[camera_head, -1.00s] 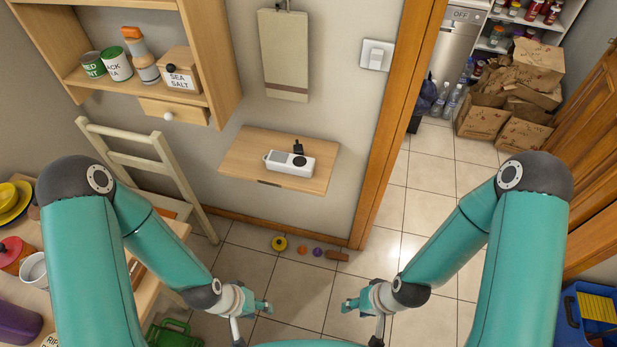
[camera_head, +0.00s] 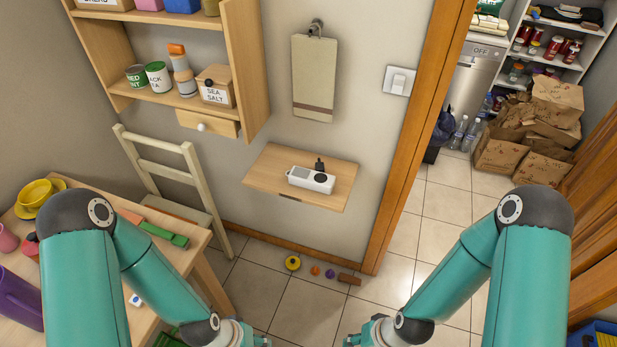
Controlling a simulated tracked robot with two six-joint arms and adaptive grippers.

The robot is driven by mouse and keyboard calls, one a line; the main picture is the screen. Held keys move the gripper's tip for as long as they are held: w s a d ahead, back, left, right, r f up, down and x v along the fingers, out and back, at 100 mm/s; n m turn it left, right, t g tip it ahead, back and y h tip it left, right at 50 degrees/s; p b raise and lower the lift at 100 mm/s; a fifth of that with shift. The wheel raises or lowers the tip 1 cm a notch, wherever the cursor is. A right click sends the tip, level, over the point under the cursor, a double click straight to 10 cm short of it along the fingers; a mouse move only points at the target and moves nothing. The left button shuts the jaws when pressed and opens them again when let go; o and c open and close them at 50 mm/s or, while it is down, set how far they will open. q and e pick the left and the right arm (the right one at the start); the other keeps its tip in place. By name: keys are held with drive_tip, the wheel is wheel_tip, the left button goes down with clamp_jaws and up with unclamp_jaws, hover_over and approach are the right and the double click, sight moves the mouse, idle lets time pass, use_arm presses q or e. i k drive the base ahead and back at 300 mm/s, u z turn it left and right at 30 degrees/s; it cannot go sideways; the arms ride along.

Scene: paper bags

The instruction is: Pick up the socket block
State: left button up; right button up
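The white socket block (camera_head: 311,180) lies on a small wooden wall shelf (camera_head: 265,180). A black plug (camera_head: 319,164) stands at its back edge, and a dark round spot shows on its right end. My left gripper (camera_head: 262,342) is at the bottom edge of the view, mostly cut off, well below and in front of the shelf. My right gripper (camera_head: 352,341) is also at the bottom edge, partly cut off. Both grippers are far from the socket block. Whether their fingers are open or shut cannot be made out.
A wooden chair (camera_head: 172,165) and a cluttered table (camera_head: 205,238) stand on the left. An open cupboard (camera_head: 241,70) hangs above. A door frame (camera_head: 415,125) rises right of the shelf. Small toys, including a yellow ring (camera_head: 292,263), lie on the floor by the wall.

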sight(307, 179)
drive_tip(key=i, duration=0.85)
drive_tip(key=z, duration=0.05)
